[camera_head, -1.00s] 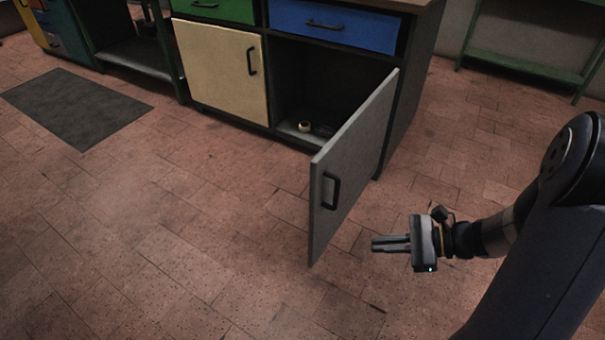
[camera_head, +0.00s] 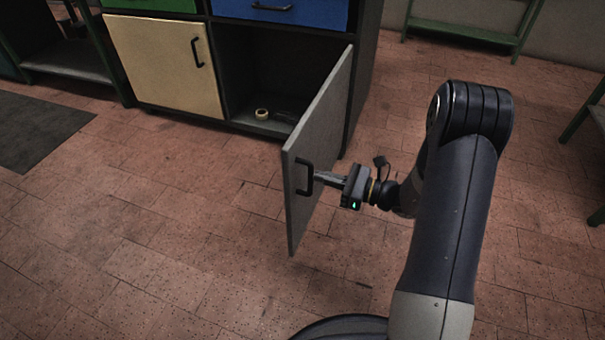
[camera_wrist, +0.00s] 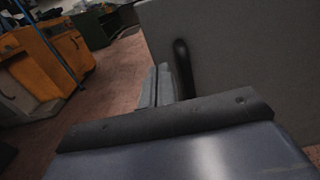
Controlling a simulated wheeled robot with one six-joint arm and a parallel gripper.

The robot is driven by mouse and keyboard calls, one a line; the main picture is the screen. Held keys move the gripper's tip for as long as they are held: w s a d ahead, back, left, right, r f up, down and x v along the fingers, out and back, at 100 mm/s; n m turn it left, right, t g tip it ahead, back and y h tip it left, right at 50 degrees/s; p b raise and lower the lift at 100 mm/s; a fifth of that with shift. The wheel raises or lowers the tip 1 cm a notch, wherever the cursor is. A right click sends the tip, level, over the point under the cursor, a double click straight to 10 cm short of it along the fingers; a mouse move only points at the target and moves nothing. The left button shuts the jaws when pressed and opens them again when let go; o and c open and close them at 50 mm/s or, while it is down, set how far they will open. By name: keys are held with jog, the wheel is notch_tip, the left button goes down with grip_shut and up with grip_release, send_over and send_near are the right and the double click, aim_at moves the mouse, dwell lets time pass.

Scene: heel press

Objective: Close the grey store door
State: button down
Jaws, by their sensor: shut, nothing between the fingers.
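The grey store door (camera_head: 322,140) stands open, swung out from the right bay of the cabinet. Its black bar handle (camera_head: 304,180) is near the door's free edge. My gripper (camera_head: 324,177) is shut and empty, with its fingers at the door's right-hand face beside the handle. In the wrist view the shut fingers (camera_wrist: 160,86) point ahead, just left of the dark handle (camera_wrist: 184,68). The grey door (camera_wrist: 245,60) fills the right of that view. I cannot tell whether the fingertips touch the door or handle.
The open bay holds a tape roll (camera_head: 262,114) and a small dark item. A cream door (camera_head: 165,62) is shut on the left, below green and blue drawers (camera_head: 285,12). Tiled floor in front is clear. A green bench (camera_head: 470,32) stands at the back right.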

aim_at(291, 168)
jog(key=b+x, duration=0.1)
jog(key=x, duration=0.5)
dwell(0.3)
